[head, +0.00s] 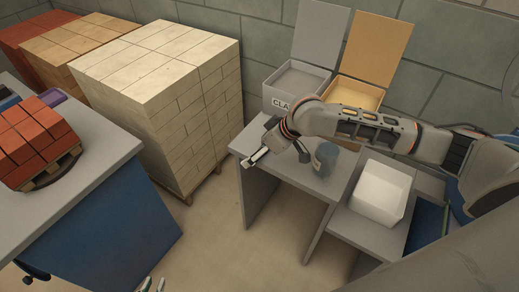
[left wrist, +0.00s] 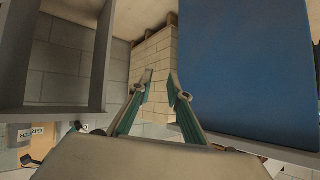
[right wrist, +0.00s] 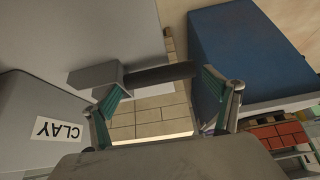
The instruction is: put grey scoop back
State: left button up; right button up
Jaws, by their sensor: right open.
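The grey scoop shows in the right wrist view, with a grey block-shaped head (right wrist: 94,79) beside the left finger and a dark handle (right wrist: 160,73) running across between the fingertips. My right gripper (right wrist: 158,92) is open around the handle's span; I cannot tell whether it touches. In the head view my right gripper (head: 276,157) is over the left end of the grey table (head: 262,185), and the scoop cannot be told apart there. My left gripper (head: 154,286) shows only its tips at the bottom edge. In the left wrist view it (left wrist: 160,77) is open and empty.
A blue-grey jar (head: 326,158) stands right of my right gripper. An open CLAY bin (head: 282,101) and a tan bin (head: 357,95) are behind. A white bin (head: 381,192) is at right. A pale brick stack (head: 160,65) and blue bench (head: 110,215) are left.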

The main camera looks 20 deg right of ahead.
jog(key=p+v, duration=0.1)
jog(key=v, duration=0.4)
jog(key=shift+w+p, duration=0.15)
jog(key=shift+p, duration=0.15)
jog(key=p+v, duration=0.1)
jog(key=v, duration=0.6)
jog(key=shift+p, duration=0.35)
jog(key=shift+f, duration=0.1)
